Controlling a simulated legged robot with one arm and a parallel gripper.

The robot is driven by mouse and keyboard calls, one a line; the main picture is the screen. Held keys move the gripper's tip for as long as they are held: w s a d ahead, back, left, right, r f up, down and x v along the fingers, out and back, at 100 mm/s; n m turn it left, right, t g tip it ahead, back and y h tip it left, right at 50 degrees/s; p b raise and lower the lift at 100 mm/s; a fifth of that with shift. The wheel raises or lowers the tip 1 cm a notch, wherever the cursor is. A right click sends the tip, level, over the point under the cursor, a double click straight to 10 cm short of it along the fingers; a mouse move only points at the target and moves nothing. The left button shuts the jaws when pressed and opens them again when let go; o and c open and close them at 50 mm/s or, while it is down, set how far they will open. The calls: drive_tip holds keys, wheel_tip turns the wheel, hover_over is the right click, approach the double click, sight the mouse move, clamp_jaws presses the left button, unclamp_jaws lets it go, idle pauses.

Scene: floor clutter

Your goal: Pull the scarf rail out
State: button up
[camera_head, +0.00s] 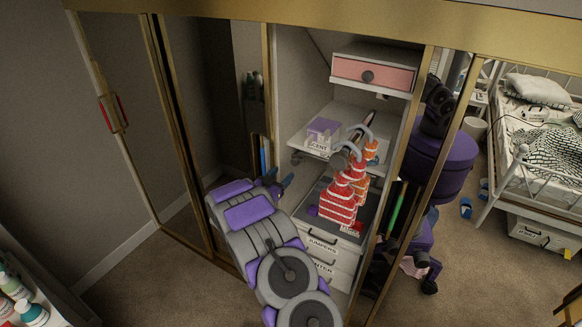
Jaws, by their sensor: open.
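The scarf rail (369,119) shows as a short dark bar inside the open wardrobe, partly hidden by hooks and hanging cloth. Red and white striped scarves (340,200) hang from grey hooks (353,133) on it, with an orange piece at the right. My gripper (279,179), with blue fingertips, is at the left of the wardrobe opening. It is open and apart from the rail and scarves, to their left. My grey and purple arm covers part of the lower opening.
A pink-fronted drawer (372,74) is above the rail. A shelf (308,141) holds a lilac box (323,129). Labelled drawers (325,243) are below. Gold-framed mirror doors flank the opening; the right one (425,150) shows reflections. Bottles (30,312) stand at lower left.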

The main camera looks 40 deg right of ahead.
sight(294, 163)
drive_tip(key=x, duration=0.6)
drive_tip(key=shift+f+b, duration=0.2)
drive_tip(key=shift+b, duration=0.15)
drive_tip(key=shift+x, duration=0.9)
drive_tip(key=shift+r, duration=0.15)
drive_tip(key=shift+c, duration=0.3)
clamp_jaws()
